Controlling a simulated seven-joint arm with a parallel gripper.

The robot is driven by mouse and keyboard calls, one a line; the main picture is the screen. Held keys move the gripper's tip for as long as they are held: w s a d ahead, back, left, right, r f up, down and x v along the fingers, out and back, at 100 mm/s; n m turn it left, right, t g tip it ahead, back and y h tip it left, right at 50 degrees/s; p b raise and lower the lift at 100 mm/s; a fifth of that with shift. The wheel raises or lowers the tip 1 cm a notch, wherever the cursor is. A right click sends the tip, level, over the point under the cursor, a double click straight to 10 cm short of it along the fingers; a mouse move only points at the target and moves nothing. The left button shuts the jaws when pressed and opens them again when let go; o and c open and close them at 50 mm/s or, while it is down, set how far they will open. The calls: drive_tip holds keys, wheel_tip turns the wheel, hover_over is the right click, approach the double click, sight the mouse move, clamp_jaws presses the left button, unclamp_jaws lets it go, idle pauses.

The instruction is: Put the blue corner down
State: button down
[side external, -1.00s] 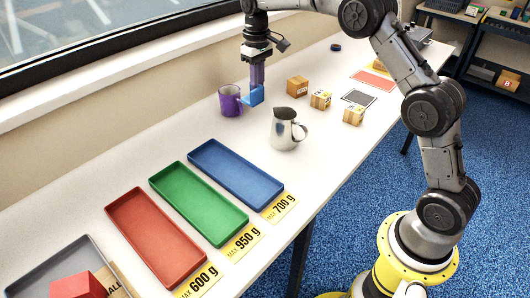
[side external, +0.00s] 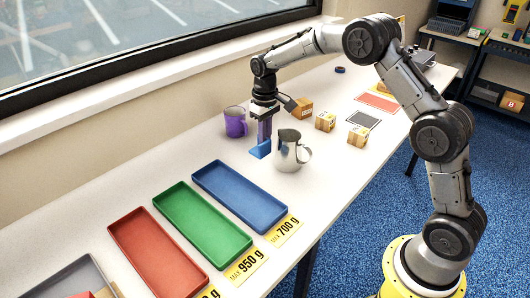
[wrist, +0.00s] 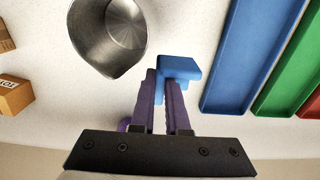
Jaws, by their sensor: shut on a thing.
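The blue corner (side external: 260,150) is an L-shaped block held low over the white table, between the purple mug and the steel pitcher. I cannot tell whether it touches the table. My gripper (side external: 264,140) points straight down with its purple fingers shut on the corner. In the wrist view, the corner (wrist: 182,68) sticks out past the fingertips (wrist: 160,82) to the upper right. Part of it is hidden between the fingers.
The steel pitcher (side external: 290,151) stands just right of my gripper, the purple mug (side external: 235,122) behind it at left. Blue (side external: 240,197), green (side external: 202,224) and red (side external: 158,252) trays lie in front. Small cartons (side external: 325,122) stand beyond. Bare table lies between corner and blue tray.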

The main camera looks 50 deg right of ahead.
sight(265, 153)
drive_tip(key=shift+f, duration=2.6)
drive_tip(key=shift+f, duration=0.1)
drive_tip(key=c, duration=0.9)
unclamp_jaws()
